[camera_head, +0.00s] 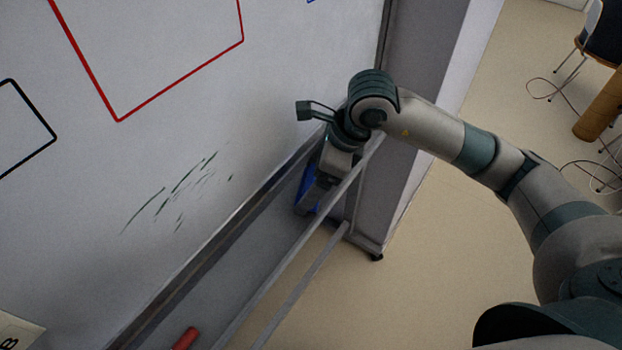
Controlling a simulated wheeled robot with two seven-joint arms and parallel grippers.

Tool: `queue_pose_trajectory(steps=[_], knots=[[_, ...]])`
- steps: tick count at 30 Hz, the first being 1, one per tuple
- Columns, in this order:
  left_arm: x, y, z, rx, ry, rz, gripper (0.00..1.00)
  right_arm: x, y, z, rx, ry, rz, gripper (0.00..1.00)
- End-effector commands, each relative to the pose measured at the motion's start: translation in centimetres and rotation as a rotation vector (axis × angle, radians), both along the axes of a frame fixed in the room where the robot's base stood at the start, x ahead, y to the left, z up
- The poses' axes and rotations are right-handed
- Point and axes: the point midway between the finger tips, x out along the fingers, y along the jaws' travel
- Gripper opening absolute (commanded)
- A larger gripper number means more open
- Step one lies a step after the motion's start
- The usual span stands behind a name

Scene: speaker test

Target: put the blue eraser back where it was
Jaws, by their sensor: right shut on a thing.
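The blue eraser (306,188) shows as a blue patch at my right gripper (310,200), beside the lower right end of the whiteboard. My right gripper is shut on it, and its fingers and wrist hide much of the eraser. They are close to the grey tray rail (232,228) along the board's lower edge. I cannot tell whether the eraser touches the rail. The whiteboard (90,220) fills the left side, with dark green smudged strokes on it. My left gripper is not in view.
A red cylinder (185,338) lies near the tray at the bottom. Metal stand bars (290,245) run below the board. A grey pillar (425,60) stands behind. A chair (595,40) and cables are at the upper right. The floor (430,270) between is clear.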

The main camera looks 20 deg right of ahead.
Motion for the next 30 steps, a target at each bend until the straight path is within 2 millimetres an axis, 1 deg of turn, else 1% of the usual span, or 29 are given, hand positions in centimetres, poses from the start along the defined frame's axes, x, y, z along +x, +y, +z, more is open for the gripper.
queue_pose_trajectory(steps=[4,5,6,7,17,26,27,30], knots=[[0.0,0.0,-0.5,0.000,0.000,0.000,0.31,0.0,0.0,-0.4,0.000,-0.001,0.000,0.67],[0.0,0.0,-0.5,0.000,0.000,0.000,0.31,0.0,0.0,-0.3,0.000,-0.001,0.000,0.88],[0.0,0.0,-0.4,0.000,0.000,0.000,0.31,0.0,0.0,-0.2,0.000,-0.001,0.000,0.97],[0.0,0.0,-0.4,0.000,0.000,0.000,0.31,0.0,0.0,-0.2,0.000,0.000,0.000,1.00],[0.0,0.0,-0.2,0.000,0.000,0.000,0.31,0.0,0.0,-0.1,0.000,0.000,0.000,1.00],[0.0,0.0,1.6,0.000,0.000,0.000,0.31,0.0,0.0,1.3,0.000,0.000,0.000,1.00],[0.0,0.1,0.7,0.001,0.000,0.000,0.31,0.0,-0.3,1.6,0.001,-0.005,-0.001,1.00],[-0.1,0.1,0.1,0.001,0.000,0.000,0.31,-0.4,-1.0,3.2,0.000,-0.006,0.000,1.00]])
